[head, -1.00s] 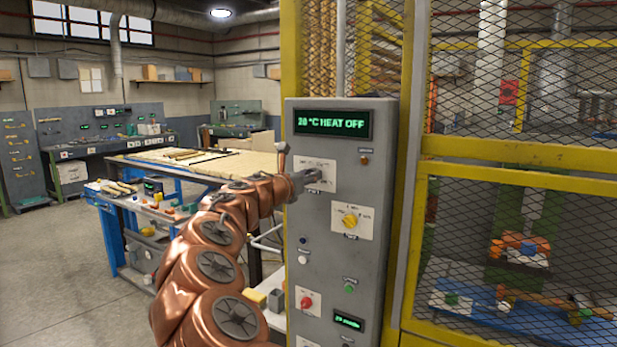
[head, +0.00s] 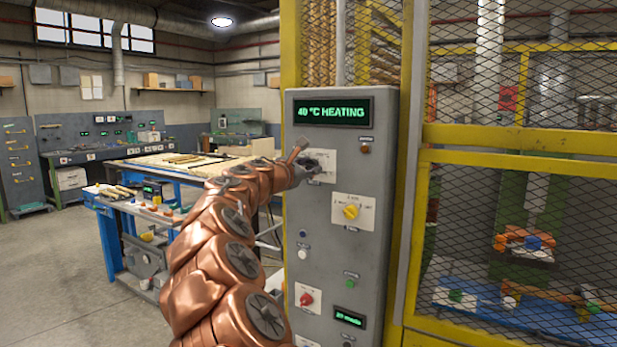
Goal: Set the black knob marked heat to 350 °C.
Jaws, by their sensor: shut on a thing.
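The control panel (head: 332,250) is a tall grey box. Its top display (head: 331,112) reads "40 °C HEATING" in green. Below it is a pale dial plate (head: 328,172) where my gripper (head: 309,166) is shut on the heat knob. The knob is mostly hidden by the fingers, so its pointer and most of the plate's markings cannot be read. My copper-coloured arm reaches up to it from below.
A yellow knob (head: 351,211) on its own plate sits just below. Lower are a red knob (head: 306,299), a green button (head: 350,284) and a small display (head: 349,317). A yellow mesh cage (head: 520,157) stands right; a workbench (head: 112,240) is left behind my arm.

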